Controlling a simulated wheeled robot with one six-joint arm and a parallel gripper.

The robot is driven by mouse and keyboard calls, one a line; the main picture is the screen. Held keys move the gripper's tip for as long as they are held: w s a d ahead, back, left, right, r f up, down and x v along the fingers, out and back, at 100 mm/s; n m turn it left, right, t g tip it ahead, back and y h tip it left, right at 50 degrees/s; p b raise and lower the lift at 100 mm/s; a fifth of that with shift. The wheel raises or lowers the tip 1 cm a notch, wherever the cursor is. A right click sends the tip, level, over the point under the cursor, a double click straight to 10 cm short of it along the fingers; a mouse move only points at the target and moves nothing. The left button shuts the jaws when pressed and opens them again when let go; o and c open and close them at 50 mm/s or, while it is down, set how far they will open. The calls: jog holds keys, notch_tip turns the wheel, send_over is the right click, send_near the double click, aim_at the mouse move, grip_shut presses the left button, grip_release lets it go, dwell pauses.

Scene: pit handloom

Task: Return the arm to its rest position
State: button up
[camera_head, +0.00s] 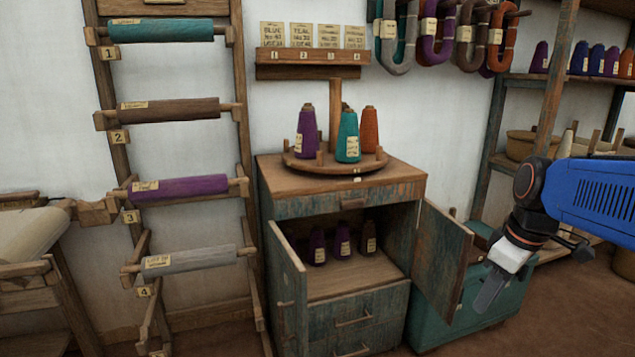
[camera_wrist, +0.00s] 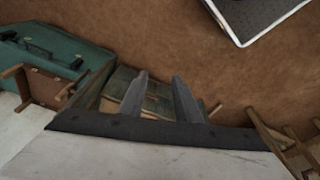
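My gripper (camera_head: 490,290) hangs at the right in the head view, at the end of my blue arm, with its fingers pointing down. It appears in front of the green chest and to the right of the cabinet's open right door (camera_head: 440,262). In the wrist view my gripper (camera_wrist: 160,78) has its two dark fingers apart, with nothing between them. I cannot tell from the head view how far it is from the door or chest.
A rack of rolls (camera_head: 180,187) is at the left. Brown floor (camera_head: 565,320) is open at the lower right.

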jog(key=s+a+f+m+t, duration=0.1)
jog(key=s+a+f+m, duration=0.1)
jog(key=s, duration=0.4)
jog(key=s+a+f+m+t, duration=0.1)
jog(key=s+a+f+m, duration=0.2)
jog(key=s+f+m, duration=0.1)
jog(key=shift+s+m+t+h, duration=0.4)
jog(key=shift+s+m, duration=0.1)
jog(key=shift+s, duration=0.4)
jog(key=shift+a, duration=0.15)
